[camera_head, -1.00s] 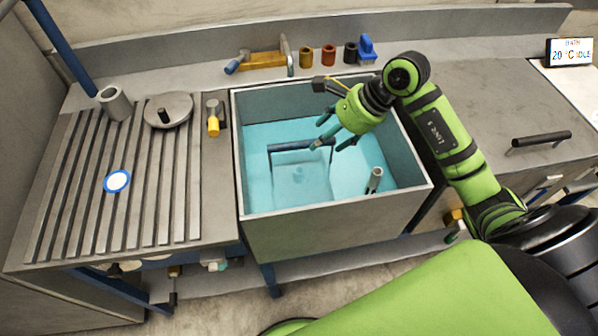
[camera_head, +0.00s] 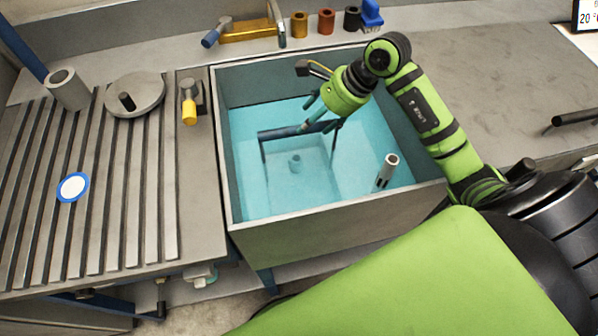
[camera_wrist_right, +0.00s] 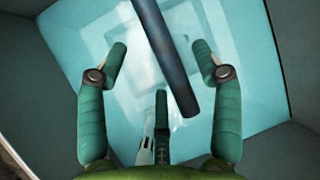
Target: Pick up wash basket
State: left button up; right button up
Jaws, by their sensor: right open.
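The wash basket (camera_head: 270,178) sits in the blue water of the basin, its outline pale and partly blurred by the water. Its dark bar handle (camera_head: 283,133) stands above it on thin uprights. My right gripper (camera_head: 319,118) is open at the right part of the handle. In the right wrist view the handle (camera_wrist_right: 165,50) runs diagonally between the open green fingers (camera_wrist_right: 160,75), with gaps to the two side fingers. Whether the third finger touches it I cannot tell. My left gripper is not in view.
The basin walls (camera_head: 335,218) surround my right gripper. A grey tube (camera_head: 387,168) stands in the basin at the right. A ribbed drainboard (camera_head: 110,215) with a lid (camera_head: 150,92) and cup (camera_head: 68,90) lies left. Small coloured cylinders (camera_head: 326,21) stand behind.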

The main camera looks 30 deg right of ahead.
jog(key=p+x, duration=0.1)
jog(key=x, duration=0.1)
jog(key=p+x, duration=0.1)
jog(key=x, duration=0.2)
jog(key=shift+s+a+r, duration=0.1)
jog(key=shift+s+a, duration=0.05)
jog(key=shift+a, duration=0.15)
jog(key=shift+w+a+f, duration=0.1)
jog(key=shift+w+f, duration=0.1)
jog(key=shift+f, duration=0.25)
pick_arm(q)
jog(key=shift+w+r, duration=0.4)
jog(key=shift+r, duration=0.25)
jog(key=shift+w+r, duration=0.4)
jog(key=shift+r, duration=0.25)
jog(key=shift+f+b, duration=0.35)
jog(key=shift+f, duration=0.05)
pick_arm(e)
jog(key=shift+f, duration=0.2)
grip_shut()
jog(key=shift+r, duration=0.1)
